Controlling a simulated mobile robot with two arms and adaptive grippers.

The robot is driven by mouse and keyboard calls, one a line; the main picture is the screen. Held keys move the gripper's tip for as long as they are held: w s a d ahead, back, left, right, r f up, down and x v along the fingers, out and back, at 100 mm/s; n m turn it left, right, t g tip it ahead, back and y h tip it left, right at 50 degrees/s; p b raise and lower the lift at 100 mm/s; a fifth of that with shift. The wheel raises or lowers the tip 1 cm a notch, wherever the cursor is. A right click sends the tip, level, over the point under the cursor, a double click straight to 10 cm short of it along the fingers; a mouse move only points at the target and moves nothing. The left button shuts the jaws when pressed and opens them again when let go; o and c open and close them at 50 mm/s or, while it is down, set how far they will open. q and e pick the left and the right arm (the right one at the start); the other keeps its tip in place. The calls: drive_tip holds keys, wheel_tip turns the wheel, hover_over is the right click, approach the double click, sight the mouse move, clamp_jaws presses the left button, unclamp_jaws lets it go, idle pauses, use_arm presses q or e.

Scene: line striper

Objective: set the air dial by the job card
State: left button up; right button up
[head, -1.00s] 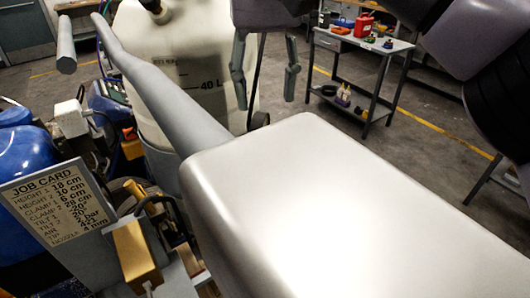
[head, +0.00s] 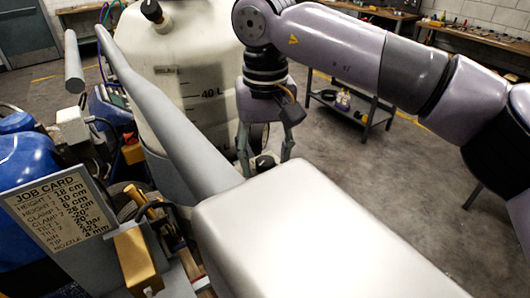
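The job card (head: 62,207) stands upright at the lower left in the head view. My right gripper (head: 265,165) points down in the middle of the view, beside the white tank. Its two fingers are spread apart. A small dark round knob (head: 265,162) shows between the fingertips, behind the pale cover's far edge; I cannot tell if it is the air dial or whether the fingers touch it. No dial scale is readable. My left gripper is not in view.
The white tank (head: 188,75) with a 40 L mark stands behind. A grey bar (head: 165,105) slants toward the large pale cover (head: 310,230) in front. A blue tank (head: 25,170) is at left. Open floor (head: 385,185) lies to the right, with a cart (head: 350,112).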

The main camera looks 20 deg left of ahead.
clamp_jaws()
idle(0.4)
